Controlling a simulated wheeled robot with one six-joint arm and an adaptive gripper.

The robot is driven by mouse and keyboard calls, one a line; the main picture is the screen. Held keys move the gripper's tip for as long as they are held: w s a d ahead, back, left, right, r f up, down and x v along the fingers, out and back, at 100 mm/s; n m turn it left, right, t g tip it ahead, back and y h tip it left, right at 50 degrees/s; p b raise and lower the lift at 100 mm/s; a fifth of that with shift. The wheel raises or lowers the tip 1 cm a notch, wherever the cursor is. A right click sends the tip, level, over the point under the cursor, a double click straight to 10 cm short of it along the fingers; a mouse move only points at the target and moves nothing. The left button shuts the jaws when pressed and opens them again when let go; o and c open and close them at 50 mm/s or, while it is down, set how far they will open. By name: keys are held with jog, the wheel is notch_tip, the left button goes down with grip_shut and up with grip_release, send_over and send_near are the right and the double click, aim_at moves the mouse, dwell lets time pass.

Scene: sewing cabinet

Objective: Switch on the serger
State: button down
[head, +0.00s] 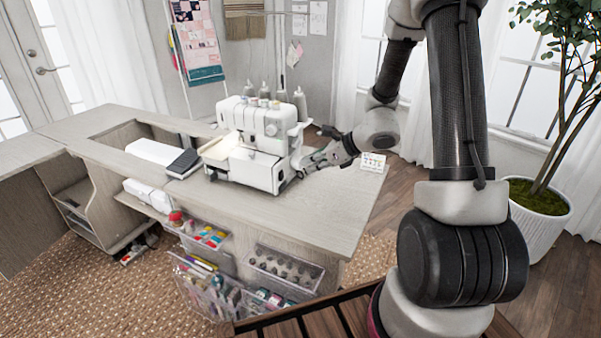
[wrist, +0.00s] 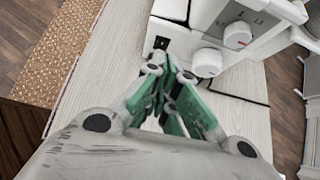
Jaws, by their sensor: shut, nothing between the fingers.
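The white serger (head: 262,128) stands on the cabinet top, with several thread cones behind it. A warm bright patch shows around its needle area. My gripper (head: 305,163) is at the serger's right side, low down. In the wrist view, my gripper (wrist: 166,70) is shut and empty, its green-sided fingers together. Just past the fingertips is a small black switch panel (wrist: 161,43) on the serger's side, beside white dials (wrist: 207,62). The fingertips are very close to the panel; I cannot tell whether they touch it. The switch's position is too small to read.
The pale wooden cabinet top (head: 325,212) is clear in front of the serger. A white and dark flat machine part (head: 155,151) lies to the left. Clear bins (head: 285,268) hang at the cabinet's front.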

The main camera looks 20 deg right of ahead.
jog(key=v, duration=0.3)
jog(key=r+v, duration=0.1)
jog(key=v, duration=0.1)
jog(key=shift+w+a, duration=0.25)
